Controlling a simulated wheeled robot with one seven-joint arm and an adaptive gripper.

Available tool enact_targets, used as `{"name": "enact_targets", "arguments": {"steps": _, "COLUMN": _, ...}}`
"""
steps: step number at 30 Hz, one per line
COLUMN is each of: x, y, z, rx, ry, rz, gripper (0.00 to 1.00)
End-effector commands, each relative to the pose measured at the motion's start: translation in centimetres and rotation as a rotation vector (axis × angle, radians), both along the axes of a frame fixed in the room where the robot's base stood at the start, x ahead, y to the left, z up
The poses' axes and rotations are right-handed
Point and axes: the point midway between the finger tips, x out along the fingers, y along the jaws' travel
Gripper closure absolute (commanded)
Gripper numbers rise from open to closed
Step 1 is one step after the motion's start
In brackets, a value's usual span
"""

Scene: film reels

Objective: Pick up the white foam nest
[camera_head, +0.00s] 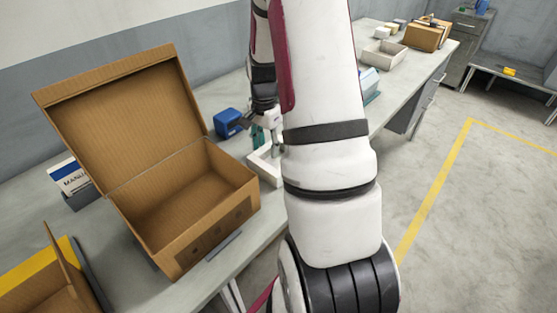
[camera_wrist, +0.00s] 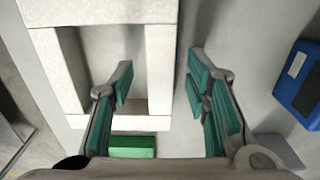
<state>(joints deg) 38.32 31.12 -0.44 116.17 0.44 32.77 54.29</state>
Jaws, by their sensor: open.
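The white foam nest (camera_wrist: 163,75) is a speckled white frame with a rectangular opening, at the upper left of the wrist view. In the head view the nest (camera_head: 265,166) lies on the bench right of the cardboard box, partly hidden by my arm. My gripper (camera_wrist: 160,78) is open, with teal-padded fingers. In the picture, its left finger is over the nest's opening and its right finger is outside, with the nest's right wall between them. I cannot tell how far down the fingertips reach. In the head view my gripper (camera_head: 262,140) is over the nest.
An open cardboard box (camera_head: 190,200) stands close left of the nest. A blue object (camera_head: 229,122) is behind it, also at right in the wrist view (camera_wrist: 300,75). A green block (camera_wrist: 133,146) lies near the nest. A white tray (camera_head: 384,55) is farther along the bench.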

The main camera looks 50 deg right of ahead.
Motion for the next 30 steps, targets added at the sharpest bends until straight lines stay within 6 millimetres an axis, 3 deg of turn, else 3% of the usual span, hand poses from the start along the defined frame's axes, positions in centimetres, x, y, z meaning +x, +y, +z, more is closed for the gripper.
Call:
{"name": "enact_targets", "arguments": {"steps": 3, "x": 0.01, "y": 0.04, "z": -0.90, "rx": 0.000, "ry": 0.000, "rz": 0.001, "gripper": 0.57}}
{"name": "enact_targets", "arguments": {"steps": 10, "x": 0.04, "y": 0.03, "z": -0.99, "rx": 0.000, "ry": -0.001, "rz": 0.001, "gripper": 0.57}}
{"name": "enact_targets", "arguments": {"steps": 16, "x": 0.05, "y": 0.02, "z": -0.97, "rx": 0.000, "ry": -0.001, "rz": 0.001, "gripper": 1.00}}
{"name": "enact_targets", "arguments": {"steps": 30, "x": 0.12, "y": -0.02, "z": -0.49, "rx": -0.002, "ry": -0.003, "rz": 0.001, "gripper": 1.00}}
